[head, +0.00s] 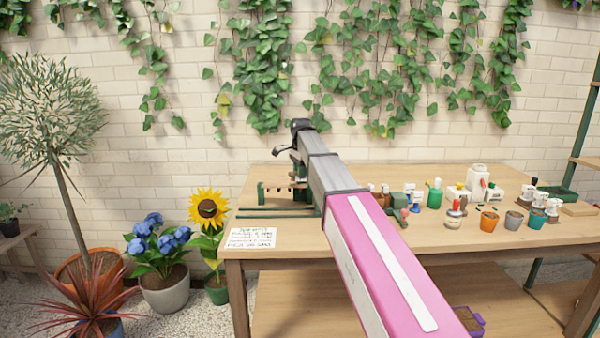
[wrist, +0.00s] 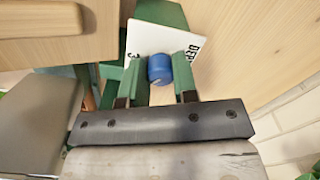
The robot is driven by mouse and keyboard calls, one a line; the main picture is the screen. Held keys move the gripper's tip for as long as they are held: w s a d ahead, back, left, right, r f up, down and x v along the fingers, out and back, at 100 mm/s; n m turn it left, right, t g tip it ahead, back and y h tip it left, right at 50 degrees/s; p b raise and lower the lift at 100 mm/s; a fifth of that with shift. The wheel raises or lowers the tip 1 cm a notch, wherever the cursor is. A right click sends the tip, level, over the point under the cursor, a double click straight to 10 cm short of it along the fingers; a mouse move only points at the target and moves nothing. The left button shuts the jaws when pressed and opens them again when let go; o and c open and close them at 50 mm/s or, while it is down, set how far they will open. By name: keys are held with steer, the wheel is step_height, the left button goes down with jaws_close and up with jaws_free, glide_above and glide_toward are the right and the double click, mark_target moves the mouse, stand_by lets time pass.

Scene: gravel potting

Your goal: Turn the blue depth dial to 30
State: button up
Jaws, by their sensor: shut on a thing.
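The blue depth dial (wrist: 159,69) shows in the wrist view as a small round knob with a pale line on its face. It sits between the two fingers of my gripper (wrist: 161,82), which are shut on it from both sides. Behind it is a white scale plate (wrist: 148,40) with black lettering, partly "DEP", and part of a number; the fingers and dial cover much of it. I cannot read the dial's setting. In the head view my arm hides the dial.
The wooden workbench (head: 263,178) holds a green rack at its left and several small pots, such as an orange pot (head: 489,221), and bottles at its right. A written card (head: 250,238) lies at the front left edge. A sunflower (head: 208,209) stands left of the bench.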

steer(key=n, duration=0.4)
steer(key=shift+n, duration=1.6)
steer(key=o, duration=0.9)
steer(key=r, duration=1)
steer(key=shift+d+r, duration=0.2)
steer(key=shift+r, duration=0.2)
steer(key=shift+s, duration=0.1)
